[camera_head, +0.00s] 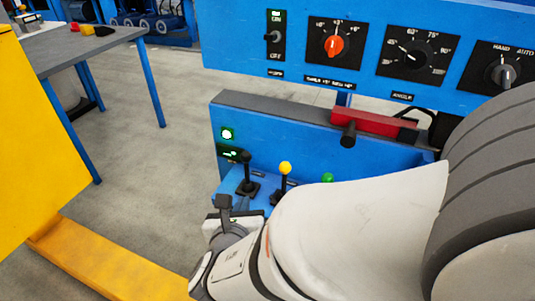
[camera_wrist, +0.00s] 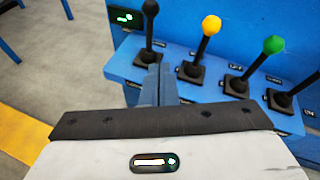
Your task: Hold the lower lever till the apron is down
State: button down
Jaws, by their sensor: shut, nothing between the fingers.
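Several levers stand in a row on a blue lever box. The black-knobbed lever (camera_head: 249,175) is leftmost; it also shows in the wrist view (camera_wrist: 149,30). Beside it are a yellow-knobbed lever (camera_wrist: 205,42) and a green-knobbed lever (camera_wrist: 258,60). The small labels are too blurred to tell surely which is the lower lever. My gripper (camera_wrist: 161,80) is shut and empty, its fingertips low and close in front of the black lever's base. Contact cannot be told. In the head view my gripper (camera_head: 223,202) is left of the levers. I cannot make out the apron for certain.
A blue panel (camera_head: 300,140) with a grey top edge stands behind the levers, with lit green lamps (camera_head: 227,134). A control panel with dials (camera_head: 335,45) is above. A yellow machine body (camera_head: 70,120) stands left. A table (camera_head: 60,48) is behind it; grey floor lies between.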

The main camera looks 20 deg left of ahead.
jog(key=shift+s+a+f+n, duration=0.1)
jog(key=shift+s+a+n, duration=0.15)
jog(key=shift+a+n, duration=0.1)
jog(key=shift+w, duration=0.1)
jog(key=b, duration=0.4)
send_near(247, 164)
notch_tip(247, 164, down, 4)
jog(key=w, duration=0.2)
jog(key=w+r, duration=0.1)
jog(key=w+a+r, duration=0.1)
jog(key=w, duration=0.1)
jog(key=shift+w, duration=0.1)
jog(key=shift+r, duration=0.1)
